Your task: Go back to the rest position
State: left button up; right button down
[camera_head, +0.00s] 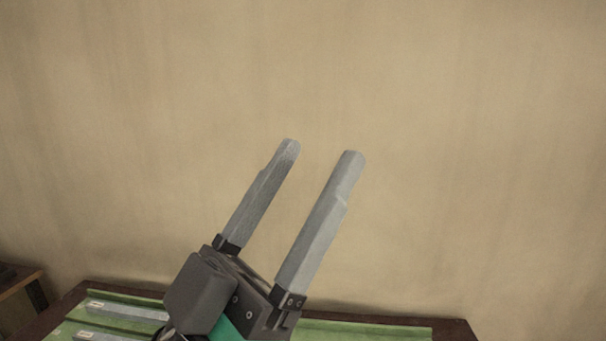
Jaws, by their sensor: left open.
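My left gripper (322,148) is in the middle of the head view, with two long grey fingers pointing up and slightly right. The fingers stand apart with nothing between them, so it is open and empty. It shows against the bare wall, in front of the bench. My right gripper is not in view.
A bench with a green surface (375,332) and dark edge runs along the bottom. Pale grey bars with small labels (125,311) lie on its left part. A brown piece of furniture (20,285) stands at the far left. The beige wall (450,120) fills the rest.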

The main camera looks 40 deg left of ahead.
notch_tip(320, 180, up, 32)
jog(key=p, duration=3.2)
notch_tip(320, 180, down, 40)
jog(key=b, duration=3.9)
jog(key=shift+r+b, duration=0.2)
jog(key=shift+b, duration=0.1)
